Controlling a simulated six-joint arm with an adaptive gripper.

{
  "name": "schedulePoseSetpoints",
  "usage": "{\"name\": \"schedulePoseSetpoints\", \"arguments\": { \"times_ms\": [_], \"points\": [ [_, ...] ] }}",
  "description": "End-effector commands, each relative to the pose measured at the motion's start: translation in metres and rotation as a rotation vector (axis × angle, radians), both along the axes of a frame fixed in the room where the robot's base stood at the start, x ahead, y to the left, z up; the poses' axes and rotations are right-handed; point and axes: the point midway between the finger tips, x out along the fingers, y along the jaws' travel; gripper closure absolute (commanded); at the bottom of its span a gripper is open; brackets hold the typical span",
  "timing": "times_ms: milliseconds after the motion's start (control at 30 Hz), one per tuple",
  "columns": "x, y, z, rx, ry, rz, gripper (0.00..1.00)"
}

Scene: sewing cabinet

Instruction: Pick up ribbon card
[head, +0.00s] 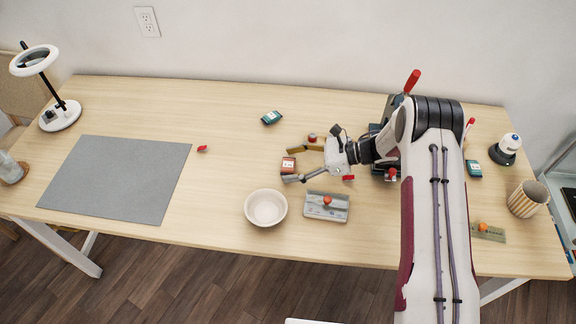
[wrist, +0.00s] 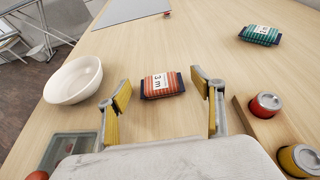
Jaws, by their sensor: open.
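A ribbon card (head: 289,165) wrapped in red-orange with a white label lies flat on the table. It also shows in the middle of the wrist view (wrist: 162,84). My gripper (head: 299,164) is open, with one yellow-padded finger on each side of the card's line. In the wrist view my gripper (wrist: 166,98) frames the card, with free table between each finger and the card. Nothing is held. A teal ribbon card (head: 271,117) lies farther back, also in the wrist view (wrist: 260,35). Another teal card (head: 474,168) lies at the right.
A white bowl (head: 266,208) stands front left of my gripper. A grey box with a red-orange knob (head: 341,214) is close in front. Red and yellow round-topped items (wrist: 265,104) stand close by the right finger. A grey mat (head: 120,175) lies left; a striped cup (head: 525,199) stands right.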

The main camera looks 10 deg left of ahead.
Motion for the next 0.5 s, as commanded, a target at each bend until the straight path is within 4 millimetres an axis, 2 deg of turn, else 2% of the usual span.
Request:
{"name": "schedulePoseSetpoints", "arguments": {
  "times_ms": [267, 300, 400, 500],
  "points": [
    [0.0001, -0.0003, 0.0001, 0.0, 0.0, 0.0, 0.33],
    [0.0001, -0.0003, 0.0001, 0.0, 0.0, 0.0, 0.44],
    [0.0001, -0.0003, 0.0001, 0.0, 0.0, 0.0, 0.65],
    [0.0001, -0.0004, 0.0002, 0.0, 0.0, 0.0, 0.65]
  ]
}}
